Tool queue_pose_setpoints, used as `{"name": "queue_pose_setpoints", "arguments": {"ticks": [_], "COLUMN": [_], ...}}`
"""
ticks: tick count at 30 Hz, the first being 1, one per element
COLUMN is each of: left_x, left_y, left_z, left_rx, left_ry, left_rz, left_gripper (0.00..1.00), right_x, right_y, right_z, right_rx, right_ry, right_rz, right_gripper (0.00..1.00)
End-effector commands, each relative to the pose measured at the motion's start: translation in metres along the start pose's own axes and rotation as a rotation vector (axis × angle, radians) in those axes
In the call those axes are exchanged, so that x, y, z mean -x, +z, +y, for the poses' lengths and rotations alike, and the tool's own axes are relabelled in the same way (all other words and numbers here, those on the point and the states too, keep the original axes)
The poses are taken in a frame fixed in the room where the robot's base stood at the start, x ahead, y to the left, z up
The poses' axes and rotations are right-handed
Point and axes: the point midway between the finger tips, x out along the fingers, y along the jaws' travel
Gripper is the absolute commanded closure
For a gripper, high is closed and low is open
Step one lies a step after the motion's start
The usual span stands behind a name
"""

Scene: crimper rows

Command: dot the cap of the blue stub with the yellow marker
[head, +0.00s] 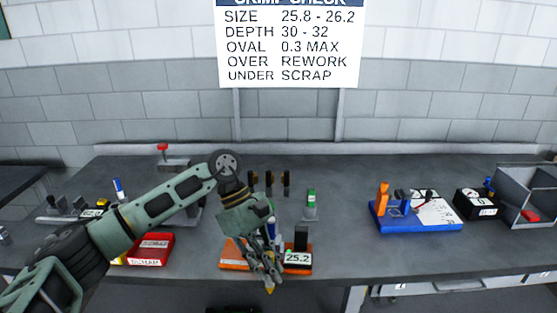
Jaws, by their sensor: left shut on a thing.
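My left gripper (266,276) reaches in from the left and points down over the front of the bench. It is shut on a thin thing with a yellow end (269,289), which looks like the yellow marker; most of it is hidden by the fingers. A small blue and white upright piece (271,212) shows partly behind the gripper. Another white piece with a blue top (118,188) stands at the left. I cannot tell which of them is the blue stub. No contact between the yellow end and a cap can be made out. My right gripper is not in view.
An orange stand with a 25.2 display (298,258) is right beside the gripper. A red tray (151,249) lies left, a green-topped piece (311,205) behind. A blue tray (420,224) and a grey bin (527,207) stand right. The bench between stand and blue tray is clear.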

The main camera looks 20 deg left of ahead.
Motion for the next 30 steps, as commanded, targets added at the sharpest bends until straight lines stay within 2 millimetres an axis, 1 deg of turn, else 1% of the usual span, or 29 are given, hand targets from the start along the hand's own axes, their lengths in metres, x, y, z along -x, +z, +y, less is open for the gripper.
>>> {"name": "queue_pose_setpoints", "arguments": {"ticks": [1, 3, 5, 7, 10, 12, 15, 18, 21, 24, 30], "left_x": [0.018, 0.035, 0.051, 0.069, 0.096, 0.114, 0.138, 0.156, 0.167, 0.171, 0.165], "left_y": [0.006, 0.007, 0.009, 0.009, 0.007, 0.004, -0.001, -0.007, -0.013, -0.017, -0.023], "left_z": [0.015, 0.035, 0.051, 0.068, 0.09, 0.102, 0.117, 0.126, 0.132, 0.134, 0.134], "left_rx": [0.115, 0.286, 0.426, 0.582, 0.801, 0.944, 1.124, 1.265, 1.36, 1.406, 1.418], "left_ry": [0.076, 0.185, 0.277, 0.378, 0.517, 0.607, 0.721, 0.81, 0.868, 0.897, 0.902], "left_rz": [-0.006, -0.006, -0.009, -0.011, -0.014, -0.017, -0.021, -0.022, -0.022, -0.023, -0.023], "left_gripper": [1.0, 1.0, 1.0, 1.0, 1.0, 1.0, 1.0, 1.0, 1.0, 1.0, 1.0], "right_x": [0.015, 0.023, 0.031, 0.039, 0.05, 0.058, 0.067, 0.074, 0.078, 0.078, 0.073], "right_y": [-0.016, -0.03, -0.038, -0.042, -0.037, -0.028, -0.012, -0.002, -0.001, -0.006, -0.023], "right_z": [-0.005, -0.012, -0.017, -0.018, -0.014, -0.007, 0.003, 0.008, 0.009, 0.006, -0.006], "right_rx": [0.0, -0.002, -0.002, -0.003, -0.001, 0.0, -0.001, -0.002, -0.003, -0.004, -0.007], "right_ry": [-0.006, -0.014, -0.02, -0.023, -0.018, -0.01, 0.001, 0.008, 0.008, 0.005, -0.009], "right_rz": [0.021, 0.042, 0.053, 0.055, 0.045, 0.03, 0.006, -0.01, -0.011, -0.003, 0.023], "right_gripper": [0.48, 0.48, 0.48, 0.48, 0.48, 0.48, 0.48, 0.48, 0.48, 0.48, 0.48]}}
